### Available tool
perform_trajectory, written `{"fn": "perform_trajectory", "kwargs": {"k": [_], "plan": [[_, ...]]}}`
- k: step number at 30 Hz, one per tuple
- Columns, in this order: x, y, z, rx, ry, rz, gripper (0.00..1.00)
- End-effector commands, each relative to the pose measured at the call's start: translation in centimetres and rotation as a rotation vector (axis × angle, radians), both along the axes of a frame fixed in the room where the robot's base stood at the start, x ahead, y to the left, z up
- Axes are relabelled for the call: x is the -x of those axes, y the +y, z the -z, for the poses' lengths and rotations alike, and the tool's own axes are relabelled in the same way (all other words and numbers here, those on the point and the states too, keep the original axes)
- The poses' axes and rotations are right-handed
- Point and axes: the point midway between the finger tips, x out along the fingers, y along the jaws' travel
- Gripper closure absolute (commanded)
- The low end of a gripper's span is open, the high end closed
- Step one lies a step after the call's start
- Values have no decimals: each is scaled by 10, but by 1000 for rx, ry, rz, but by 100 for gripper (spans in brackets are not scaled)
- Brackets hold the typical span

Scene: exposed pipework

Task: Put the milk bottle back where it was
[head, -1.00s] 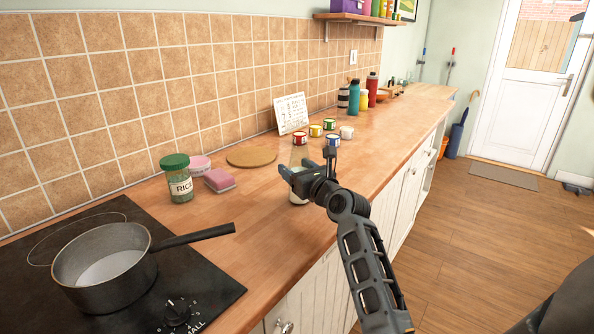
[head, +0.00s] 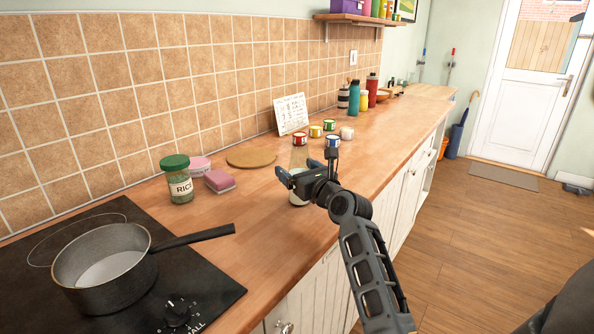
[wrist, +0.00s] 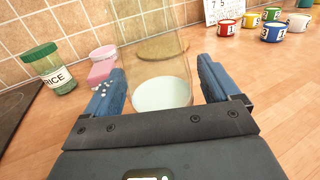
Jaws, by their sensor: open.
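The milk bottle (wrist: 160,92) is clear glass with a little white milk at the bottom. In the wrist view it stands upright between my jaws, and its top is cut off by the frame. In the head view the bottle (head: 299,158) is on the counter, mostly hidden behind my gripper (head: 300,174). My gripper (wrist: 159,72) is open, with one blue finger on each side of the bottle. A gap shows between the glass and the right finger. The left finger is closer to the glass, and I cannot tell whether it touches.
A round cork mat (head: 251,157) lies bare on the counter behind the bottle. Left are a pink sponge (head: 219,181), a pink-lidded tub (head: 199,165), a rice jar (head: 177,182) and a pan (head: 104,270) on the hob.

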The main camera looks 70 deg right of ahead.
Motion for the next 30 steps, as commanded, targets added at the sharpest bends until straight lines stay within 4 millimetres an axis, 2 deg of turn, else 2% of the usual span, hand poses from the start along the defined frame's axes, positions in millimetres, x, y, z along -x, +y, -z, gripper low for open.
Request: {"fn": "perform_trajectory", "kwargs": {"k": [15,21,30], "plan": [[77,55,2,-1,2,1,11],[90,66,1,-1,1,0,11],[93,67,0,-1,-1,0,11]]}}
